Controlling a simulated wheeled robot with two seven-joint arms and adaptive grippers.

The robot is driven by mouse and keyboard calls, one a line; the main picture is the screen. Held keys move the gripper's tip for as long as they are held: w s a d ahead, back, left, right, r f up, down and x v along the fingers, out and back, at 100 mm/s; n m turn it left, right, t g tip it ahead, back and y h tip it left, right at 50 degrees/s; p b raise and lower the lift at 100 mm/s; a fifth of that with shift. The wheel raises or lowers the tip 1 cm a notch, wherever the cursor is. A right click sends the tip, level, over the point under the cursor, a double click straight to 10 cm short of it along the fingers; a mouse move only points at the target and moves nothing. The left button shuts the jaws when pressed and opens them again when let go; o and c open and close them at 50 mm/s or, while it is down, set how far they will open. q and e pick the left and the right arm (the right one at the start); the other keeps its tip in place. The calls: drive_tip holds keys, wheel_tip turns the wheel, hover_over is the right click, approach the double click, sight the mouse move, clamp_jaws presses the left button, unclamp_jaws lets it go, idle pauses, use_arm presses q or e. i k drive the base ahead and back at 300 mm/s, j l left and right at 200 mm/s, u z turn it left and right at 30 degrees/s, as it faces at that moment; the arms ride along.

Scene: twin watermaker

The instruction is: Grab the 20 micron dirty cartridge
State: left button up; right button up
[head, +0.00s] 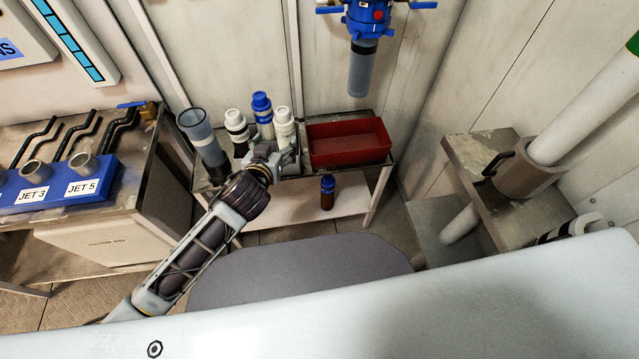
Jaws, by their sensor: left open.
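Several cartridge-like cylinders stand upright on a small bench (317,172). They include a white one with a dark band (235,125), a blue-capped one (262,107) and another white one (284,125). A grey open cup (204,138) stands at their left. No micron marking is readable, so I cannot tell which is the 20 micron dirty cartridge. My left gripper (274,156) is open, just in front of the cylinders. It hides the lower part of the right white one, and I cannot tell whether it touches it.
A red tray (348,142) sits right of the gripper. A dark blue-capped bottle (327,192) is on the lower shelf. A blue-headed filter housing (363,65) hangs above. The jet valve block (60,187) is left, and a stepped stand (500,170) is right.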

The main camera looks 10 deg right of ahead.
sight(327, 185)
drive_tip(key=k+j, duration=0.2)
drive_tip(key=k, duration=0.3)
drive_tip(key=k+j, duration=0.25)
drive_tip(key=k, duration=0.2)
